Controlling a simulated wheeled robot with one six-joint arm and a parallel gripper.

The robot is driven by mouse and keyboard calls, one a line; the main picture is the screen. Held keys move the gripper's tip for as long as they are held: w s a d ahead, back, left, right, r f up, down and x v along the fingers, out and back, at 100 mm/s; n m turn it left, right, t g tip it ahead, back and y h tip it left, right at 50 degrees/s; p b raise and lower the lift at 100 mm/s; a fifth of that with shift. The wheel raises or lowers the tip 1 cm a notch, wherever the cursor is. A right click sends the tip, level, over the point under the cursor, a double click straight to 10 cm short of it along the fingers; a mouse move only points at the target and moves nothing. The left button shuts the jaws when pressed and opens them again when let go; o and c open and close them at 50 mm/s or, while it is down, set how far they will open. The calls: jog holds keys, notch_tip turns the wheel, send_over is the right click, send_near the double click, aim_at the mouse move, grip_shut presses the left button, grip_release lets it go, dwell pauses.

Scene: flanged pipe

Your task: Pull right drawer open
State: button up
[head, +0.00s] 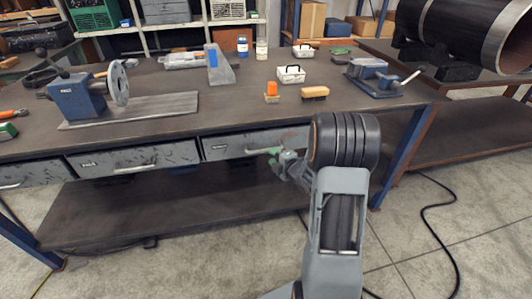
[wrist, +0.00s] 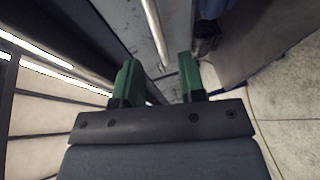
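The right drawer (head: 225,147) is a scuffed grey front under the workbench top, and it looks closed in the head view. Its pale bar handle (head: 252,151) runs along the front, with its right part hidden by my gripper (head: 270,153). In the wrist view the handle (wrist: 154,28) shows as a light bar ahead of my gripper (wrist: 157,62), lined up with the gap between the green fingers. The fingers are apart with nothing held between them. I cannot tell whether the fingertips reach around the handle.
Two more grey drawers, a middle one (head: 130,161) and a left one (head: 30,175), sit along the workbench (head: 190,125). A lower shelf (head: 170,212) lies beneath. A blue bench leg (head: 405,150) stands right of my arm. A black cable (head: 435,205) lies on the floor at right.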

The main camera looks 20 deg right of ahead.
jog(key=shift+x, duration=2.75)
jog(key=shift+c, duration=0.2)
grip_shut()
